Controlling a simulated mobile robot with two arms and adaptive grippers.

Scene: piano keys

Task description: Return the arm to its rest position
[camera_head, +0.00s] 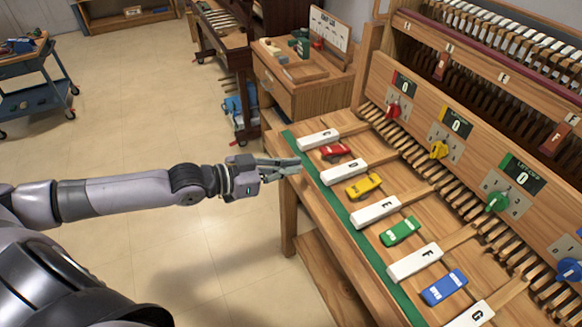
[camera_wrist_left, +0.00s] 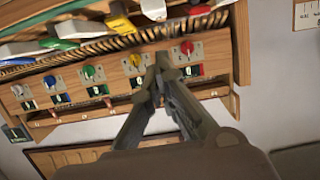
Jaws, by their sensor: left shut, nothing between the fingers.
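My left gripper (camera_head: 292,166) is shut and empty in the head view. Its fingertips are close to the near-left edge of the piano bench, near the white keys C and D. In the left wrist view my left gripper (camera_wrist_left: 163,62) also shows with its fingers together, in front of the wooden panel. The white key C (camera_head: 318,139) and white key D (camera_head: 344,171) lie on the bench. Further white keys, E (camera_head: 376,212) and F (camera_head: 415,262), follow toward the lower right. My right gripper is not in view.
A red block (camera_head: 336,151), yellow block (camera_head: 363,186), green block (camera_head: 400,231) and blue block (camera_head: 444,287) lie between the keys. The wooden panel (camera_head: 432,92) with coloured knobs stands behind. A blue cart (camera_head: 34,98) is far left. The floor (camera_head: 140,130) around my left arm is clear.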

